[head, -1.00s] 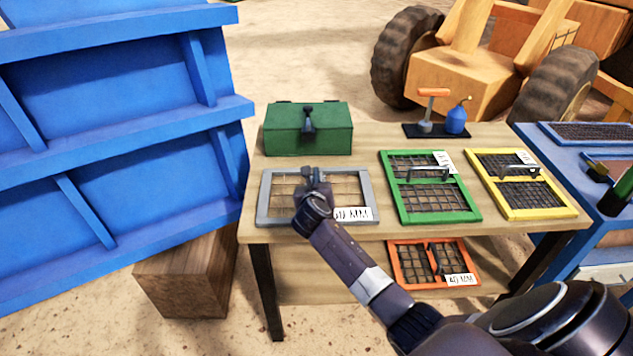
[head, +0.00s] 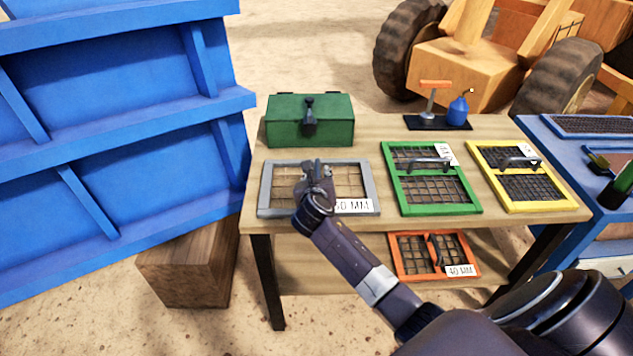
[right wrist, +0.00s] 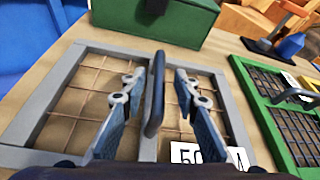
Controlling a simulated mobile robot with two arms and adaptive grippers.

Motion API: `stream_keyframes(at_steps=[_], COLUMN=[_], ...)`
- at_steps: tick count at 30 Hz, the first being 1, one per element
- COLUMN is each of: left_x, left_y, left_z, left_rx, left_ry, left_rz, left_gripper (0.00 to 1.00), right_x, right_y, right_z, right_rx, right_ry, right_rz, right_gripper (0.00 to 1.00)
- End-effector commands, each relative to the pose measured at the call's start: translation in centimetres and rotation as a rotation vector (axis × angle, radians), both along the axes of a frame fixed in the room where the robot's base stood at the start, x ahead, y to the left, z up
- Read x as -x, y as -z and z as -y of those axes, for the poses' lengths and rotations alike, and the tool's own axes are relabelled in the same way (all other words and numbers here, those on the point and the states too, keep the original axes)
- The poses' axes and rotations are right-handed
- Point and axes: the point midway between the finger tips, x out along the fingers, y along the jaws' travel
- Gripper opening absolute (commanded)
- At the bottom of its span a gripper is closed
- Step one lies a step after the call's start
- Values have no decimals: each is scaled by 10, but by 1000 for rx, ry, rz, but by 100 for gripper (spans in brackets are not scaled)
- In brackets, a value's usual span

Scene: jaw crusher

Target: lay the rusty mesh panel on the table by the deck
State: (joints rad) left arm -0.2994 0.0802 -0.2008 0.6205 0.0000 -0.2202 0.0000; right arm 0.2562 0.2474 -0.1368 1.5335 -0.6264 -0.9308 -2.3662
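The rusty mesh panel (head: 271,188) has a grey frame, brown wire mesh and a white "50 MM" label. It lies flat at the left of the wooden table (head: 405,228), in front of the green box. In the right wrist view the panel's frame (right wrist: 52,95) fills the middle, with a dark upright handle (right wrist: 155,95) across its centre. My right gripper (head: 316,172) is over the panel. In the right wrist view my right gripper (right wrist: 158,80) is open, one finger on each side of the handle, with gaps visible. My left gripper is not in view.
A green box (head: 285,121) stands behind the panel. Green (head: 391,180) and yellow (head: 482,180) framed panels lie to its right. An orange panel (head: 399,258) is on the lower shelf. A blue ribbed structure (head: 110,100) rises at left. A blue table (head: 570,165) adjoins at right.

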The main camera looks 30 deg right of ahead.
Motion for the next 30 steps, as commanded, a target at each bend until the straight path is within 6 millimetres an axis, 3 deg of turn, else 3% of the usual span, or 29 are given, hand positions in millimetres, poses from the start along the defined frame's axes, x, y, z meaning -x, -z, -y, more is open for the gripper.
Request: stream_keyframes(at_steps=[13, 26, 30], left_x=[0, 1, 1], left_y=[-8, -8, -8], left_z=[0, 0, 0], left_rx=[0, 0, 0], left_ry=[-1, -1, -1], left_rz=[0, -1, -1], left_gripper=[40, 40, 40], right_x=[59, 68, 68], right_y=[-30, -34, -24], right_z=[-43, -50, -64], right_rx=[0, -6, -122], right_ry=[-2, 0, -1], right_rz=[0, 3, 59], right_gripper=[28, 28, 28])
